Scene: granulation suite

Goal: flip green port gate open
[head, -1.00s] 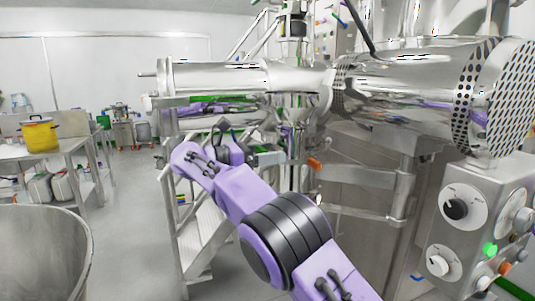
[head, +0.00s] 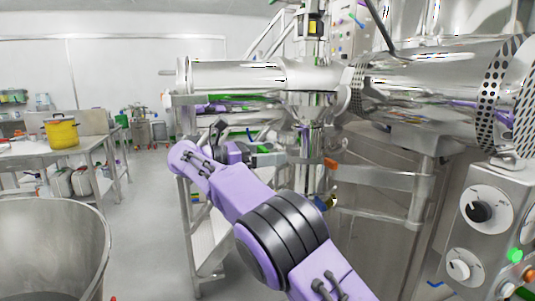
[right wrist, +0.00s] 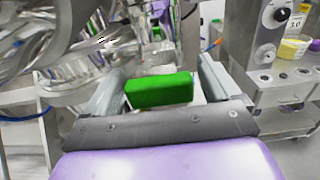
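In the right wrist view, the green port gate (right wrist: 160,90) shows as a bright green block between the two fingers of my right gripper (right wrist: 161,66). The fingers stand wide apart, with the block in the space between them. I cannot tell whether either finger touches it. In the head view, my right gripper (head: 272,159) is at the end of the purple arm, in front of the steel machine's vertical pipe. The green gate cannot be made out there with certainty. My left gripper is not in view.
A control box (head: 490,215) with dials and a lit green button stands at the right. A large steel drum (head: 50,245) is at lower left. A table with a yellow pot (head: 62,132) stands behind it. Steps (head: 208,240) stand beside the machine.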

